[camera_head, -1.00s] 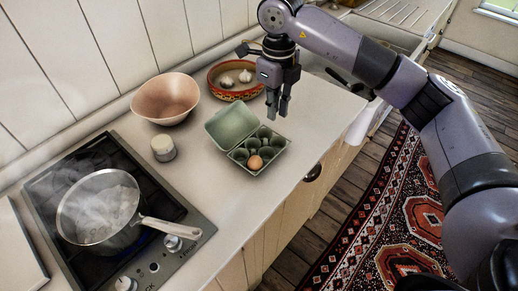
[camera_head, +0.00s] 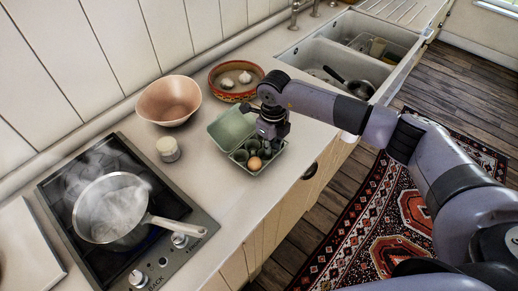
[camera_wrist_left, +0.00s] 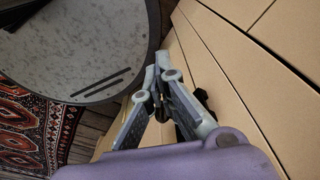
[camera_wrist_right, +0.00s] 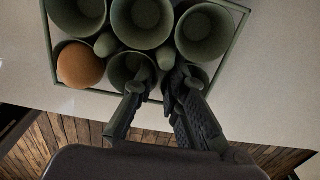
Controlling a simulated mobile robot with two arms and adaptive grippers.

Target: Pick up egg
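A brown egg (camera_head: 255,163) sits in a cup of the green open egg carton (camera_head: 231,127) on the counter; the other cups I can see look empty. My right gripper (camera_head: 270,140) is low over the carton's back right part, pointing down. In the right wrist view its fingers (camera_wrist_right: 160,82) are apart with nothing between them, over the cups. The egg (camera_wrist_right: 80,66) is left of the fingers there, apart from them. My left gripper (camera_wrist_left: 158,68) is away from the carton, beside the cabinet fronts, its fingertips together and holding nothing visible.
A steaming pan (camera_head: 112,212) stands on the hob at left. A small white-topped jar (camera_head: 168,149), a pinkish bowl (camera_head: 168,100) and a patterned bowl with garlic (camera_head: 224,89) are near the carton. The sink (camera_head: 327,62) lies beyond. Counter in front of the carton is clear.

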